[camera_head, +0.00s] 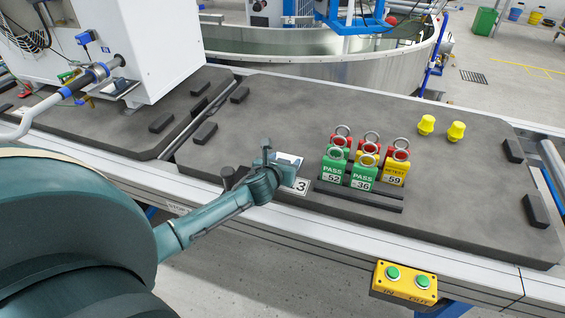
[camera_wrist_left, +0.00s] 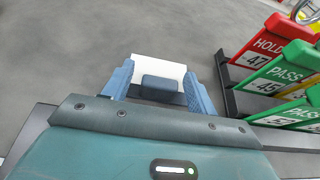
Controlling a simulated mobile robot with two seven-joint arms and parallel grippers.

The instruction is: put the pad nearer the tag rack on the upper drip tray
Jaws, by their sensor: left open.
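My left gripper (camera_head: 272,172) is open, low over the dark grey tray surface (camera_head: 430,200), just left of the tag rack (camera_head: 358,195). In the left wrist view, a dark grey block, apparently a pad (camera_wrist_left: 161,87), shows between the open fingers (camera_wrist_left: 158,90), in front of a white plate (camera_wrist_left: 158,68). I cannot tell whether the fingers touch it. In the head view the gripper hides the block and part of the white plate (camera_head: 298,184), marked with a 3. The rack holds green, red and yellow ring-topped tags (camera_head: 365,172). I cannot tell which surface is the upper drip tray.
Two yellow knobbed pieces (camera_head: 427,125) stand behind the tags. Dark blocks (camera_head: 205,133) sit along the tray edges. A white machine (camera_head: 130,45) stands on the left tray (camera_head: 125,130). A yellow two-button box (camera_head: 404,283) is at the front.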

